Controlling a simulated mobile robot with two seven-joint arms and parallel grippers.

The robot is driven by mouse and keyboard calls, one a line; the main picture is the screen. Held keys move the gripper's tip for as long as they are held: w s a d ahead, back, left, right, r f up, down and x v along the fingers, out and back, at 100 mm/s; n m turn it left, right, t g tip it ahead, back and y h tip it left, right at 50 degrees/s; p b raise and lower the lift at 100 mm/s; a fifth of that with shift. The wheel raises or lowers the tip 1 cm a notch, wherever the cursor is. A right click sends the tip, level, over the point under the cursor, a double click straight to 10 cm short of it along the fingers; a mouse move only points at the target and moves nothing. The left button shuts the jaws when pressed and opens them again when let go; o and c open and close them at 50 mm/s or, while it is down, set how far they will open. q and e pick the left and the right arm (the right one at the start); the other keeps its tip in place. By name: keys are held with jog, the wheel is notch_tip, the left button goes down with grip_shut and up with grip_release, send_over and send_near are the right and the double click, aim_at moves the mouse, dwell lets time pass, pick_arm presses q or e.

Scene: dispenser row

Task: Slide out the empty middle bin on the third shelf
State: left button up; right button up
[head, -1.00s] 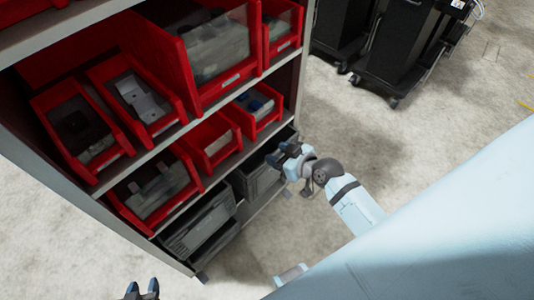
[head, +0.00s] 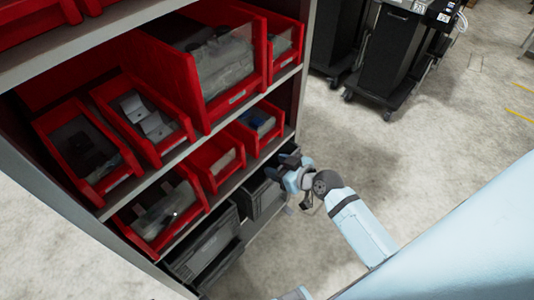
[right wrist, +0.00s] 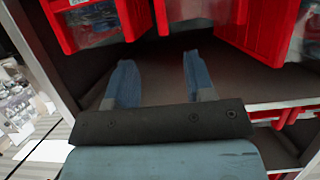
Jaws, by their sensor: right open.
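The third shelf holds a row of red bins. Its middle bin (head: 217,165) is a small red one with no contents that I can make out. It stands between a left bin (head: 160,208) with clear-wrapped items and a right bin (head: 256,128) with small items. My right gripper (head: 283,166) is at the right end of the rack, right of the middle bin and apart from it. In the right wrist view its two blue fingers (right wrist: 158,65) are spread with nothing between them.
Larger red bins (head: 215,75) fill the shelf above. Grey crates (head: 205,250) stand on the shelf below. The rack's side post (head: 304,70) is close to my right gripper. Black carts (head: 395,60) stand behind on the open floor (head: 430,150).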

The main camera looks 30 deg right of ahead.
aim_at(244, 154)
jog(key=x, duration=1.3)
jog(key=shift+w+f, duration=0.1)
jog(key=shift+w, duration=0.05)
grip_shut()
